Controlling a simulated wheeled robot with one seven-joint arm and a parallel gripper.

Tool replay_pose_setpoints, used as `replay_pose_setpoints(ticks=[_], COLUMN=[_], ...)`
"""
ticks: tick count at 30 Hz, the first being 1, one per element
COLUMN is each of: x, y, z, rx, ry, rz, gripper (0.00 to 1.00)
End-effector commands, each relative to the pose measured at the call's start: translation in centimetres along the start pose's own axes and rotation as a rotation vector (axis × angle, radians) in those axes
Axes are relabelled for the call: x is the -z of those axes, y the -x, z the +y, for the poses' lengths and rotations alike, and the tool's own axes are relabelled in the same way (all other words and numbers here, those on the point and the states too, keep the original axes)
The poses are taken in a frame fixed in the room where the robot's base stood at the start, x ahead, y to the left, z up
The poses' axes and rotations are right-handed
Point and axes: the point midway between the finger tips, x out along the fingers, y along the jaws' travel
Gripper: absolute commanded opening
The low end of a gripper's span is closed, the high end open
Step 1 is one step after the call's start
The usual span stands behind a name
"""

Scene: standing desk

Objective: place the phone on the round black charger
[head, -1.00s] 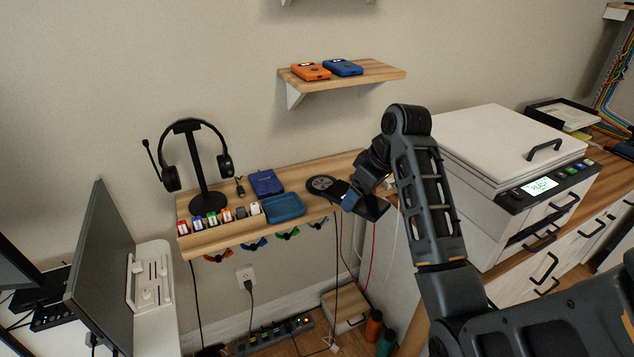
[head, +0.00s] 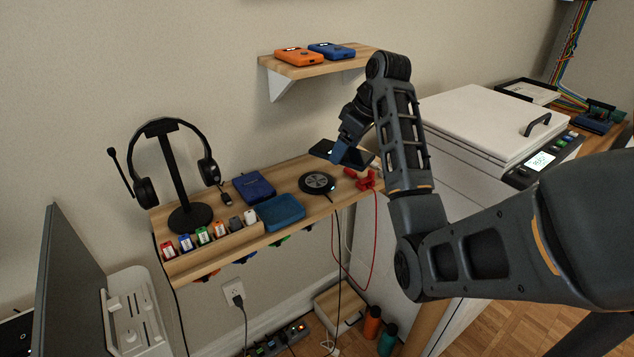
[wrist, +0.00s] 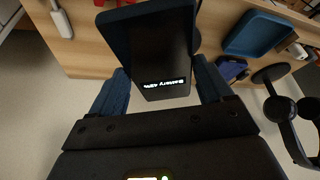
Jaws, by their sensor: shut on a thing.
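The dark phone (head: 322,149) is held in my gripper (head: 346,153), above the right part of the wooden wall shelf. The wrist view shows the phone (wrist: 158,50) between my two blue fingers (wrist: 162,88), with its lit screen reading a battery level. The round black charger (head: 317,182) lies flat on the shelf, its top bare, with a cable running off the front edge. The phone is apart from the charger, higher and slightly to its right in the head view. In the wrist view the phone hides most of the area behind it.
A blue tray (head: 280,212), a dark blue box (head: 254,187) and a headset on a stand (head: 178,175) are left of the charger. Red clips (head: 362,179) are on its right. An upper shelf (head: 310,68) holds orange and blue devices. A white printer (head: 490,130) stands at right.

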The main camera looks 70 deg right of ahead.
Motion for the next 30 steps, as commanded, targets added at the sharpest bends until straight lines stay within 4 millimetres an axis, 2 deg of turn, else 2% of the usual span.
replay_pose_setpoints(ticks=[1, 6, 12, 22, 30], x=[0.7, 2.8, 4.0, 2.6, 2.5], y=[-1.4, -3.8, -5.6, -9.1, -9.5], z=[-0.6, -1.8, -2.5, -2.6, -2.6], rx=[0.003, 0.003, 0.001, 0.001, -0.001], ry=[0.005, 0.002, 0.001, -0.002, 0.0], rz=[-0.002, -0.003, -0.002, -0.003, 0.0], gripper=[0.41, 0.41, 0.41, 0.41, 0.41])
